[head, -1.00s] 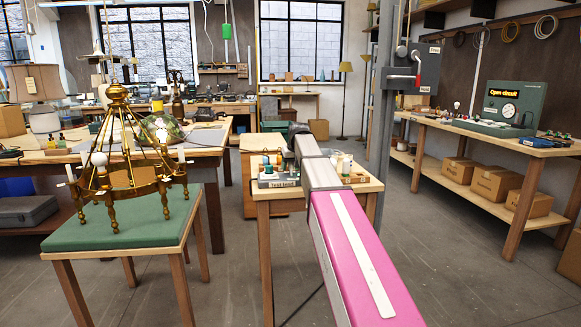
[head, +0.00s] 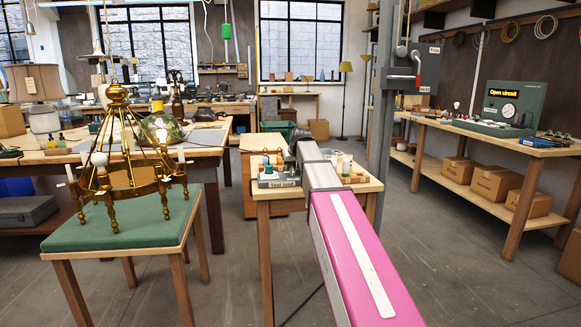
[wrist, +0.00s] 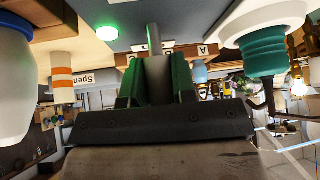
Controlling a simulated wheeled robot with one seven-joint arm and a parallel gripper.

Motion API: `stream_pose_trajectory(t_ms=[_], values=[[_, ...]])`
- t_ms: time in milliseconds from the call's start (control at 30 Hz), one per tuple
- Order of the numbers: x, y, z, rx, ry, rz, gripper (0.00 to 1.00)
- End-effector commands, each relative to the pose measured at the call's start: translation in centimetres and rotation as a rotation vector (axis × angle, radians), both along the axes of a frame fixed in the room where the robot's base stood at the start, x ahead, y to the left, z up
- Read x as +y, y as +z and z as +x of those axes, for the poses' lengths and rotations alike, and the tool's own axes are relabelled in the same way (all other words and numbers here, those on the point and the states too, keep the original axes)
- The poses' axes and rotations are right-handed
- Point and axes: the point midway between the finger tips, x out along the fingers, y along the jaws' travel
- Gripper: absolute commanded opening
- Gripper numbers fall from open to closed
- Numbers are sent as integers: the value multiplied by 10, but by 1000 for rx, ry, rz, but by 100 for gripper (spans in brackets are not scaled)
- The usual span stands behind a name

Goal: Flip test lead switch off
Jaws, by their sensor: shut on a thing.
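The test lead box (head: 278,183), a grey box with a "Test lead" label, sits on the small wooden table, partly hidden by my arm. In the wrist view its grey-blue face (wrist: 190,18) fills the top, with a lit green lamp (wrist: 107,33) on it. A grey switch lever (wrist: 154,38) stands out from that face. My gripper (wrist: 156,72) has its green fingers closed around the lever's end. In the head view my arm hides the gripper and the lever. Which way the lever is thrown cannot be told.
A teal-ringed bottle (wrist: 264,48), a white bottle (wrist: 12,80) and an orange-striped one (wrist: 62,76) stand close around my gripper. The brass chandelier (head: 120,185) is on a green-topped stand at left. A tester reading "Open circuit" (head: 508,105) is at right. Floor between is clear.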

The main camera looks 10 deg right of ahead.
Motion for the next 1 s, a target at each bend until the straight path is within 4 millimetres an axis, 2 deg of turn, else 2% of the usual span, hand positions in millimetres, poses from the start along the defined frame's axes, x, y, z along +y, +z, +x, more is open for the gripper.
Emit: stream_pose_trajectory(t_ms=[33,500,733,1000], values=[[0,-1,-8,-39,-1,1,0],[0,-2,-25,-418,-2,1,0],[0,-2,-28,-532,-1,1,0],[0,-3,-30,-586,0,0,0]])
